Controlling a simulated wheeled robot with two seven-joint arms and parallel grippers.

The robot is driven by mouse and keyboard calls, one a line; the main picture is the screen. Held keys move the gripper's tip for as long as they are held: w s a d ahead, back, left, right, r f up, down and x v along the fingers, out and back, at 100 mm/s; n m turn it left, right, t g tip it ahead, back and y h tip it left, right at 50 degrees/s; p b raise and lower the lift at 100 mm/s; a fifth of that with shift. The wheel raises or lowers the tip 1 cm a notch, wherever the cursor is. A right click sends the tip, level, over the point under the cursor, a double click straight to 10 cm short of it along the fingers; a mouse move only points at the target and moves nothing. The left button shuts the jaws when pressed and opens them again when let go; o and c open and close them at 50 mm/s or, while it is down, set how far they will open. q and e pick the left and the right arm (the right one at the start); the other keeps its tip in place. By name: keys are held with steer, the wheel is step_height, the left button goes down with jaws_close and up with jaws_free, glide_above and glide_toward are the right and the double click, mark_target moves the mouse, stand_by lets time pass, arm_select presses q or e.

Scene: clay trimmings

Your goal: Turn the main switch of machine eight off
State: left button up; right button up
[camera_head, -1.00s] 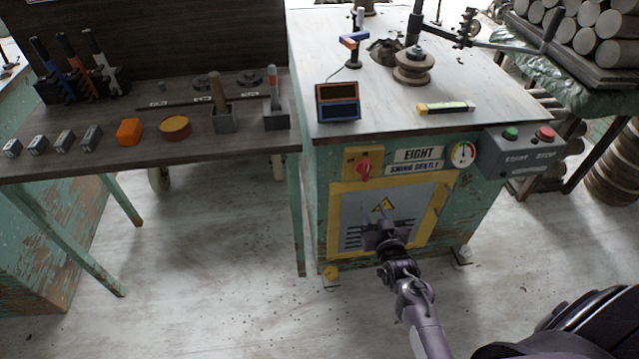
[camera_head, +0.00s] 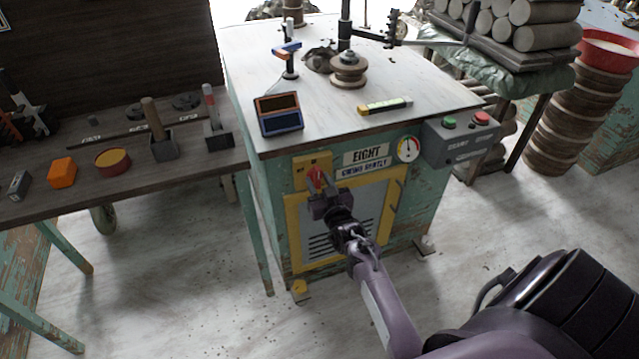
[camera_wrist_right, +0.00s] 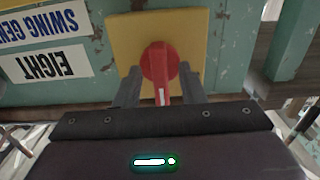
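The main switch is a red rotary knob (camera_head: 317,179) on a yellow plate (camera_head: 299,171), on the front of the green machine labelled EIGHT (camera_head: 366,153). In the right wrist view the red knob (camera_wrist_right: 160,66) shows a white mark on its handle. My right gripper (camera_head: 322,194) is right at the knob. In the wrist view its two dark fingers (camera_wrist_right: 158,88) stand on either side of the knob's handle, with small gaps visible, so it looks open around it. My left gripper is not in view.
A grey box with a green button (camera_head: 449,123) and a red button (camera_head: 481,118) sits at the machine's right corner. A gauge (camera_head: 408,149) is right of the label. A workbench (camera_head: 130,187) with tools stands to the left.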

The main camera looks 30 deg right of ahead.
jaws_close()
